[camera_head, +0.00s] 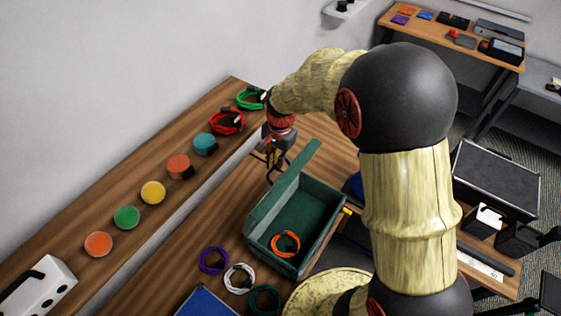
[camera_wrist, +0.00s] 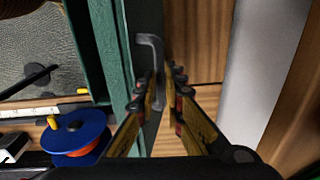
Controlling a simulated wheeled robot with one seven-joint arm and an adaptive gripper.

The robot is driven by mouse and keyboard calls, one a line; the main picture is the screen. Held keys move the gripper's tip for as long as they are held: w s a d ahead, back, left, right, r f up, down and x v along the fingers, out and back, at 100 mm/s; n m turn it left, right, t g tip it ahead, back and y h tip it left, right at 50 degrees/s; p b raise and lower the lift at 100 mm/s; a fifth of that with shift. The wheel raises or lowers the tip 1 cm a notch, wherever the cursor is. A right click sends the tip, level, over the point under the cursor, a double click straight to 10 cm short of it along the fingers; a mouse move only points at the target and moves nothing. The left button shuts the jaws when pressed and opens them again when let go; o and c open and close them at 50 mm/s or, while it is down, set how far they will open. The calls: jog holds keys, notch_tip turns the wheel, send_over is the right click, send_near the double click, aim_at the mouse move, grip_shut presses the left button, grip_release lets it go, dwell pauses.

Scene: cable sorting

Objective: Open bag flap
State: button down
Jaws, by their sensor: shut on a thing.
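The green bag (camera_head: 325,238) is an open-topped, box-like container on the wooden table, with an orange cable coil (camera_head: 286,243) inside. Its flap (camera_head: 284,188) stands raised along the left side, tilted up and away from the opening.
Purple (camera_head: 213,260), white (camera_head: 239,278) and teal (camera_head: 264,299) cable coils lie left of and in front of the bag. A blue spool (camera_wrist: 78,135) shows beside it. A wooden shelf (camera_head: 140,225) along the wall holds several coloured discs and coils.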

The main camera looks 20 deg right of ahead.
jog(key=w+a, duration=0.1)
jog(key=w, duration=0.1)
jog(key=w+a, duration=0.1)
jog(key=shift+w+a, duration=0.35)
jog(key=shift+w, duration=0.05)
jog(key=shift+f, duration=0.1)
jog(key=c, duration=1.9)
grip_release()
notch_tip(320, 180, up, 12)
jog(key=shift+s+d, duration=0.15)
jog(key=shift+s, duration=0.05)
